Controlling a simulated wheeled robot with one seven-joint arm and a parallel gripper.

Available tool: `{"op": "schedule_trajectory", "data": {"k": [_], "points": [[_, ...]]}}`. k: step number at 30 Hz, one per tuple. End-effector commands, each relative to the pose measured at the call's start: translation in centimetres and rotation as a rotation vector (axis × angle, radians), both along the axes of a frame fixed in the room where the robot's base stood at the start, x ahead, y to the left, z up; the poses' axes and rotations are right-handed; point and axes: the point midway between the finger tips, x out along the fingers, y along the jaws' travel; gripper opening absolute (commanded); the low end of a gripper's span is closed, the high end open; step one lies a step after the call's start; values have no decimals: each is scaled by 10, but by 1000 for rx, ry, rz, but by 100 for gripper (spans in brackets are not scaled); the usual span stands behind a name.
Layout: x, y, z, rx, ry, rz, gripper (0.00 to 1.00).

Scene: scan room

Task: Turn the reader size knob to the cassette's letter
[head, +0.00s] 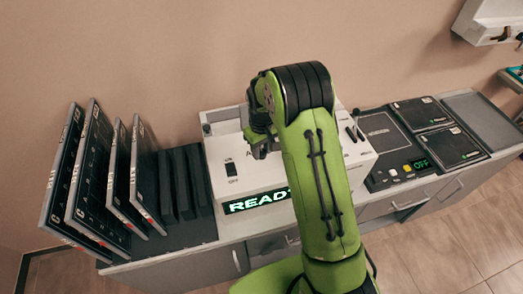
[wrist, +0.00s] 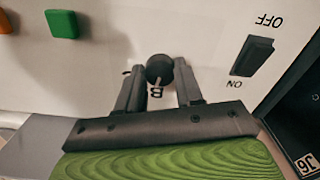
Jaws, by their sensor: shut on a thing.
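The white reader (head: 225,160) stands on the counter with a lit green READY display (head: 256,201). Its dark size knob (wrist: 160,69) shows in the wrist view, with a letter B printed beside it and a pale mark on the B side. My gripper (wrist: 159,76) is shut on the knob, one finger on each side. In the head view my gripper (head: 261,148) is over the reader's top, and my arm hides the knob and much of the reader. Several large cassettes (head: 88,175) stand tilted in a rack at the left; their size letters are too small to read.
A black ON/OFF switch (wrist: 253,57) is close to my gripper. Green (wrist: 62,24) and orange (wrist: 5,22) buttons lie at upper left in the wrist view. Right of the reader are a panel reading OFF (head: 421,165), flat black cassettes (head: 452,147) and a grey tray (head: 487,118).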

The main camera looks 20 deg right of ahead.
Motion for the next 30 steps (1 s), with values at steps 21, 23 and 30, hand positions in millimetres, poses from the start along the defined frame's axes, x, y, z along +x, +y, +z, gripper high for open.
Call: {"op": "schedule_trajectory", "data": {"k": [21,23,30], "points": [[2,0,0,-1,-6,678,5],[2,0,0,0,-6,736,5],[2,0,0,-1,-5,947,5]]}}
